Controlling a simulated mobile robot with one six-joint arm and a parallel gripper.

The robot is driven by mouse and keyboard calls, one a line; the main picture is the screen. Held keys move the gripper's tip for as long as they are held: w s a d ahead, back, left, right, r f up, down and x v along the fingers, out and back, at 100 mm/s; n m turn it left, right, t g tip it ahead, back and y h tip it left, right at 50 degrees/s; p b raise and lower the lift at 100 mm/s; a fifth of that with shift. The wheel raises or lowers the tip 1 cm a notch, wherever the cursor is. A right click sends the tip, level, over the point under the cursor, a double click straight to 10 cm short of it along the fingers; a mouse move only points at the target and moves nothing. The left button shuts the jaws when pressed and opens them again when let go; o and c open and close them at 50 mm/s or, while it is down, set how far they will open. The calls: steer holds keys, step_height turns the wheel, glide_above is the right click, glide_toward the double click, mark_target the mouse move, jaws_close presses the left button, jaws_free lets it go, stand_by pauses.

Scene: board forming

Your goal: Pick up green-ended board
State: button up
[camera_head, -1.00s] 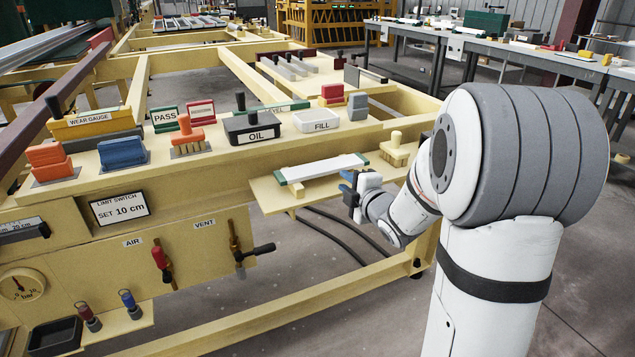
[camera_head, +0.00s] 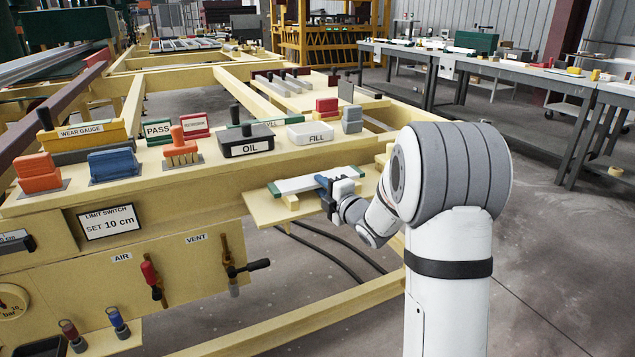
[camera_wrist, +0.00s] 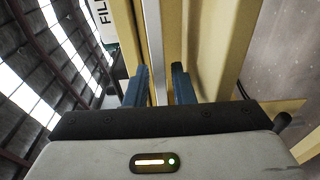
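The green-ended board (camera_head: 297,183), white with green ends, lies on small wooden supports on a narrow cream shelf at the front of the machine frame. My gripper (camera_head: 325,183) is at the board's near long side, right of its middle, and a blue finger covers part of it. In the wrist view my gripper (camera_wrist: 159,72) has its two blue fingers apart, with a pale strip (camera_wrist: 154,40) running between them, probably the board's edge. A gap shows beside the strip; contact with the fingers cannot be told.
A black OIL box (camera_head: 247,141) and a white FILL tray (camera_head: 310,132) stand on the beam behind the shelf. Orange, blue and red blocks stand along the beam. VENT and AIR levers (camera_head: 228,266) stick out below left.

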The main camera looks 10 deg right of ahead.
steer(key=shift+c, duration=0.5)
jaws_close()
